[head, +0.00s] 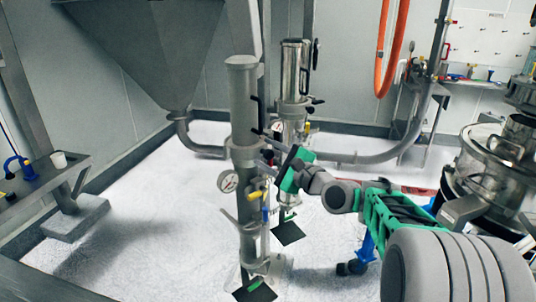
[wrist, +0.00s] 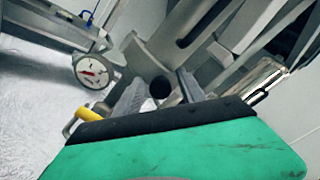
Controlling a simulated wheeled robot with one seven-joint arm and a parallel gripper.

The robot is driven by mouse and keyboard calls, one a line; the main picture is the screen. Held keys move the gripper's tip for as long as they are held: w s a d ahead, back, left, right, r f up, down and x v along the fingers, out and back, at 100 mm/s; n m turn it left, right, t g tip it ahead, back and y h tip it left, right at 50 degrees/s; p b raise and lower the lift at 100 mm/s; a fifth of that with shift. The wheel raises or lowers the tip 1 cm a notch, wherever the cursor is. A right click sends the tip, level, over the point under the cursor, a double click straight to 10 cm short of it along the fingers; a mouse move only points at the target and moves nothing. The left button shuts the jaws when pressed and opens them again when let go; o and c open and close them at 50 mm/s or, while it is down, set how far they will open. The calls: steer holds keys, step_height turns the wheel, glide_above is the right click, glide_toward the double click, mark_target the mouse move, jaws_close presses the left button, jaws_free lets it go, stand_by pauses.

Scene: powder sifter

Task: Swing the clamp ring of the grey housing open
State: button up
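The grey housing (head: 244,105) is a tall upright cylinder in the middle of the head view. Its clamp ring (head: 245,145) seems to be the band around its middle, where dark handles stick out to the right. My gripper (head: 272,143) is just right of this band, reaching in from the right. In the wrist view my gripper (wrist: 161,84) has its two grey fingers apart. A round black knob (wrist: 161,87) shows between them; I cannot tell whether either finger touches it. Much of the ring is hidden in the wrist view.
A shiny steel housing (head: 294,75) stands close behind. A pressure gauge (head: 228,181) and a yellow handle (head: 255,195) sit below the band. A side table (head: 45,185) is at the left, steel vessels (head: 495,165) at the right.

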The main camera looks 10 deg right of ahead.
jaws_close()
stand_by(1.2)
